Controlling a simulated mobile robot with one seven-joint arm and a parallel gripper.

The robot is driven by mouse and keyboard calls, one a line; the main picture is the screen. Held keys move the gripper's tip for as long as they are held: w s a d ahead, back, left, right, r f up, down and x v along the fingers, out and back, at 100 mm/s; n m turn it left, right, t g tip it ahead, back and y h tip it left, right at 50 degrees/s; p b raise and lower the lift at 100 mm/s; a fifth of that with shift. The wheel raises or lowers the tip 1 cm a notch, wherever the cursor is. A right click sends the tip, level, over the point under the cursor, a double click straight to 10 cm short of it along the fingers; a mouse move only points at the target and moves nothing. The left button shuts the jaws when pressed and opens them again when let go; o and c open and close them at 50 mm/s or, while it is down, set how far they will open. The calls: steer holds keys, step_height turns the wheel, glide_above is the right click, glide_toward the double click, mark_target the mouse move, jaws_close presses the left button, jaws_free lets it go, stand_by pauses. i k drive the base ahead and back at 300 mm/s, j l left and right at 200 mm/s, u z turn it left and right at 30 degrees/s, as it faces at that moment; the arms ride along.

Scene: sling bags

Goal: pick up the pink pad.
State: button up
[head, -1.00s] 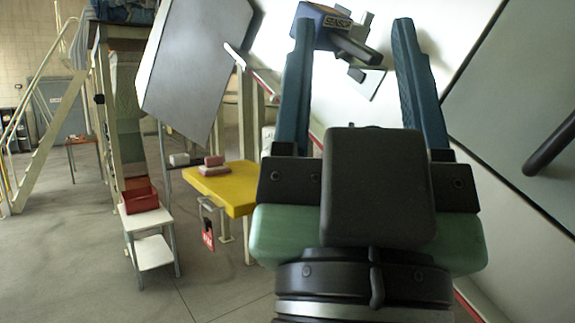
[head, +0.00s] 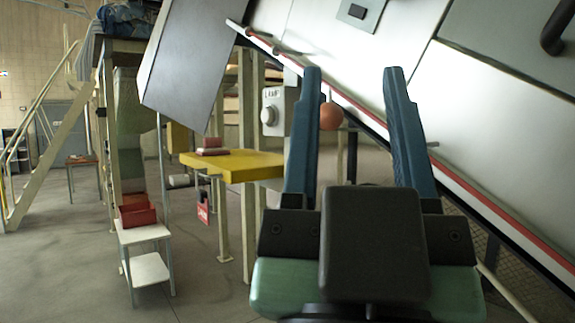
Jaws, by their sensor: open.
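A small pink block (head: 213,142) rests on a flat pinkish piece (head: 212,152) on the yellow tabletop (head: 238,168), left of centre. Either could be the pink pad; I cannot tell which at this size. My gripper (head: 353,75) is open, its two blue fingers pointing up and away. It is right of the yellow table in the picture and apart from the pink pieces. Nothing is held between the fingers. An orange ball (head: 331,116) shows behind them, near the left finger.
A red bin (head: 138,214) sits on a white step stand (head: 143,238) at left. A big grey panel (head: 180,60) hangs above and left of the table. A slanted white wall with a red-striped edge (head: 440,170) fills the right. Floor at lower left is open.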

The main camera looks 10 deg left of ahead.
mark_target(212, 146)
steer(key=i+j, duration=0.15)
steer(key=j, duration=0.2)
steer(key=i+j+z, duration=0.1)
steer(key=j, duration=0.25)
steer(key=i+j, duration=0.4)
steer(key=j, duration=0.35)
steer(key=z, duration=0.05)
